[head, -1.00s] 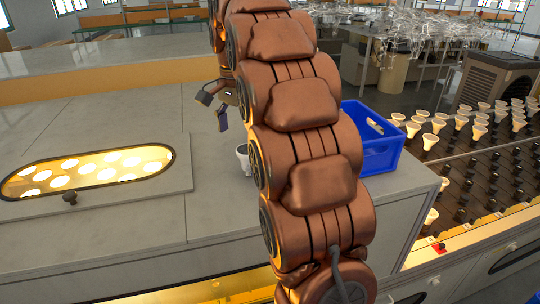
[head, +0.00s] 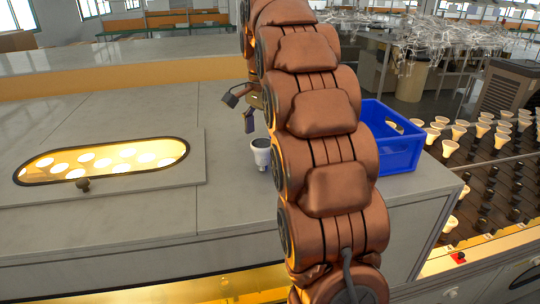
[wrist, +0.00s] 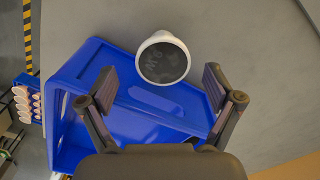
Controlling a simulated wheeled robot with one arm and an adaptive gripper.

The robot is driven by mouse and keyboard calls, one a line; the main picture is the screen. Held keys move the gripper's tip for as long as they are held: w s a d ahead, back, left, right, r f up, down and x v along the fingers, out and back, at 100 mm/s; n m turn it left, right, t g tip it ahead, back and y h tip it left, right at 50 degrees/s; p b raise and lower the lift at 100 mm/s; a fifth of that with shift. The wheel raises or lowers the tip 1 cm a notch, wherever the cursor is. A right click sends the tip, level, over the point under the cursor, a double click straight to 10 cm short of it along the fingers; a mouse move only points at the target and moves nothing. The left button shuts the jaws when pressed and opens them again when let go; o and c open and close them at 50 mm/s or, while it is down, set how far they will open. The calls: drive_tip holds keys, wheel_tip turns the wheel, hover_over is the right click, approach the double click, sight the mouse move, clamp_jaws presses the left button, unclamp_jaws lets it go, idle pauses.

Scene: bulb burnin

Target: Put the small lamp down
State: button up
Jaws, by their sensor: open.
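The small lamp (head: 261,153) is white with a dark top face and stands upright on the grey counter (head: 232,215), left of the blue crate. In the wrist view the lamp (wrist: 163,60) shows its round dark face, with marks on it, beyond and between the fingertips. My gripper (head: 240,108) is open and empty. In the wrist view its two fingers (wrist: 165,90) are spread apart, and neither touches the lamp. Part of the lamp's right side is close to my arm in the head view.
The blue crate (head: 398,162) stands on the counter behind my arm; it also shows in the wrist view (wrist: 90,70). A lit oval window (head: 60,177) with a knob is at the left. A rack of white bulbs (head: 478,130) is at the right. The counter's middle is clear.

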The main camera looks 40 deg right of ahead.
sight(263, 143)
drive_tip(key=shift+a+f+p, duration=0.15)
drive_tip(key=shift+f+p, duration=0.35)
drive_tip(key=shift+f, duration=0.05)
drive_tip(key=shift+f+p, duration=0.4)
drive_tip(key=shift+f, duration=0.75)
drive_tip(key=c, duration=1.4)
drive_tip(key=shift+r, duration=0.15)
drive_tip(key=shift+r+b, duration=1)
drive_tip(key=shift+r, duration=0.5)
drive_tip(key=s+a+b, duration=0.1)
drive_tip(key=s+a, duration=0.1)
drive_tip(key=s, duration=0.3)
drive_tip(key=s+a+r+b, duration=0.1)
drive_tip(key=s+a, duration=0.1)
drive_tip(key=s, duration=0.2)
drive_tip(key=s+a+b, duration=0.2)
drive_tip(key=s, duration=0.3)
drive_tip(key=shift+s+a+r, duration=0.15)
drive_tip(key=shift+s+r, duration=0.2)
